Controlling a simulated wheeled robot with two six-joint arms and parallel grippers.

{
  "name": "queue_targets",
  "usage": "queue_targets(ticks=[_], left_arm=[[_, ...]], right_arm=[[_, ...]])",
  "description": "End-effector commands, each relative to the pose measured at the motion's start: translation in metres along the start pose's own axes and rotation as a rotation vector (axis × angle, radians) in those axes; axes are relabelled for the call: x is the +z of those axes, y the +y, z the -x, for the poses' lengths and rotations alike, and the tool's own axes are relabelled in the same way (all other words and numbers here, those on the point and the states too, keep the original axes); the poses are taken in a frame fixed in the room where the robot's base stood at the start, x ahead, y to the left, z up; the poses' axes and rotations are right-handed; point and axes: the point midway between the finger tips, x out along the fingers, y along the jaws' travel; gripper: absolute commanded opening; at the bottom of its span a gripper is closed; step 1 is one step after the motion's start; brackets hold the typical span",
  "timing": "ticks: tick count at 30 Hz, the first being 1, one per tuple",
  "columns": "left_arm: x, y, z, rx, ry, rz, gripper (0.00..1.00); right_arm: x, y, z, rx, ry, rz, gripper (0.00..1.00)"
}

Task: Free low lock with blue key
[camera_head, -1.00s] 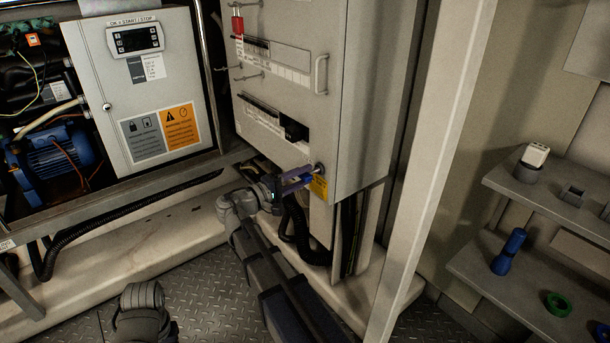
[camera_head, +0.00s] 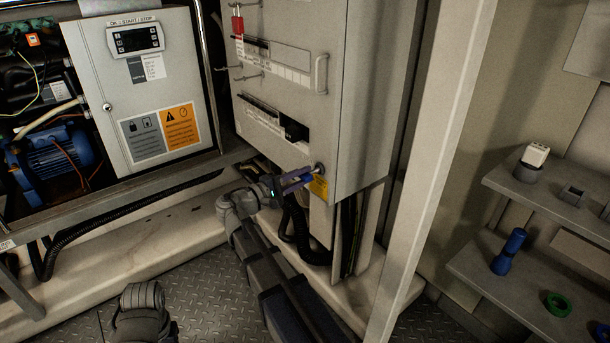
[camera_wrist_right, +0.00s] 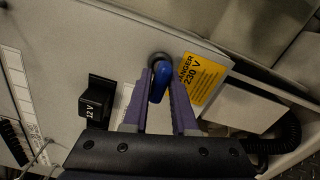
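The low lock (camera_head: 319,169) is a dark round fitting at the lower right of the grey cabinet door, beside a yellow label. It also shows in the right wrist view (camera_wrist_right: 159,58). The blue key (camera_wrist_right: 160,82) shows there as a rounded blue handle against the lock, slightly tilted. Its shaft is hidden, so I cannot tell how deep it sits. My right gripper (camera_wrist_right: 158,82) has its purple fingers closed on both sides of the handle. In the head view my right gripper (camera_head: 298,180) is at the lock. My left gripper is out of view.
A door handle (camera_head: 321,75) stands out above the lock. A red padlock (camera_head: 238,24) hangs at the upper left. Black hoses (camera_head: 298,228) run below the cabinet. A pale post (camera_head: 432,160) stands to the right. Shelves hold a blue cylindrical object (camera_head: 509,250) and a green ring (camera_head: 557,304).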

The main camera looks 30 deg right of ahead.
Motion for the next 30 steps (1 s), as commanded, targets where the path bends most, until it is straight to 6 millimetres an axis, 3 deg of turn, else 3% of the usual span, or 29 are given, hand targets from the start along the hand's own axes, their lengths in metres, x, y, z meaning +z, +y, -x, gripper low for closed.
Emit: queue_targets(ticks=[7, 17, 25, 30], left_arm=[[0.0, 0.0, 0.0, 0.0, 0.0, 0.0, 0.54], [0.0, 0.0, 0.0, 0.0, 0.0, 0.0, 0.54], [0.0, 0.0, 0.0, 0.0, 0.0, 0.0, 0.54], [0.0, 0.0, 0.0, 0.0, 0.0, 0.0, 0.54]], right_arm=[[-0.0001, 0.0001, 0.0, 0.0, 0.0, 0.204, 0.23], [-0.0001, 0.0, 0.0, 0.0, 0.0, 0.235, 0.23], [0.0, 0.0, 0.0, 0.0, 0.0, 0.442, 0.23], [-0.0001, 0.0001, 0.0001, 0.0, 0.0, 0.48, 0.23]])
